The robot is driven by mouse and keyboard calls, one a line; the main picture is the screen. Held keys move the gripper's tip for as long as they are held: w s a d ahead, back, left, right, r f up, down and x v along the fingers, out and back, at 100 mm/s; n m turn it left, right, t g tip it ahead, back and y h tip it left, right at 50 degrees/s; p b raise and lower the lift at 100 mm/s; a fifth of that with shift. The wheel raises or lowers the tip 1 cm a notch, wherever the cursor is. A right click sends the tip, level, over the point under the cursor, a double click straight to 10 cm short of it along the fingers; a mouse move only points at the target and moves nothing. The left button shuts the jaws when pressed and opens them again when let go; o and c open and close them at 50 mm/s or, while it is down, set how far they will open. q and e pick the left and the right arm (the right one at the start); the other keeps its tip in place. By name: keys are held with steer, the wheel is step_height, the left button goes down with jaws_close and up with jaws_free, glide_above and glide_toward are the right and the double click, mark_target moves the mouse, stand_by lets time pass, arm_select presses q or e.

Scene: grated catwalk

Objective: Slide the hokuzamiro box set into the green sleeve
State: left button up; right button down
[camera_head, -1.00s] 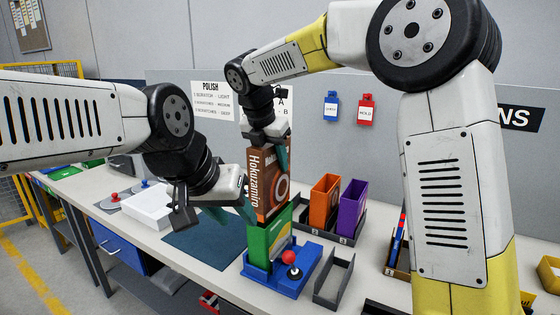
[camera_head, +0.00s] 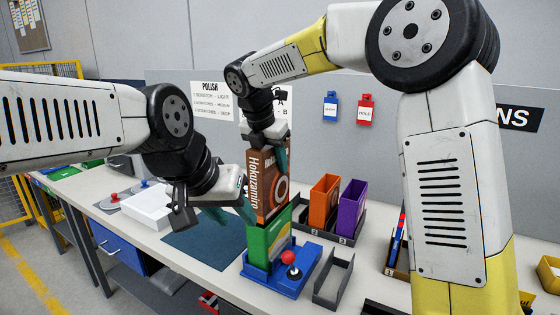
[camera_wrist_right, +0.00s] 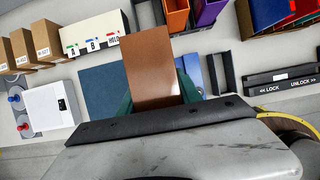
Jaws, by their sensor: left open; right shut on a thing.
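The Hokuzamiro box set (camera_head: 268,185) is brown with white lettering and stands upright. Its lower end meets the top of the green sleeve (camera_head: 268,241); how deep it sits inside cannot be told. The sleeve stands upright in a blue fixture (camera_head: 300,277) with a red-knobbed lever. My right gripper (camera_head: 268,148) is shut on the top of the box set from above. In the right wrist view the box set's brown face (camera_wrist_right: 150,62) extends from between the fingers. My left gripper (camera_head: 220,212) is open, beside the sleeve and box set on the left, holding nothing.
An orange sleeve (camera_head: 324,202) and a purple sleeve (camera_head: 352,207) stand in dark holders to the right. An empty grey holder (camera_head: 334,281) is right of the fixture. A dark teal mat (camera_head: 205,243) and a white device (camera_head: 148,207) lie to the left.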

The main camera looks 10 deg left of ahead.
steer(key=shift+f, duration=5.6)
steer(key=c, duration=0.7)
jaws_free()
steer(key=shift+c, duration=0.2)
steer(key=o, duration=0.4)
steer(key=shift+r, duration=4)
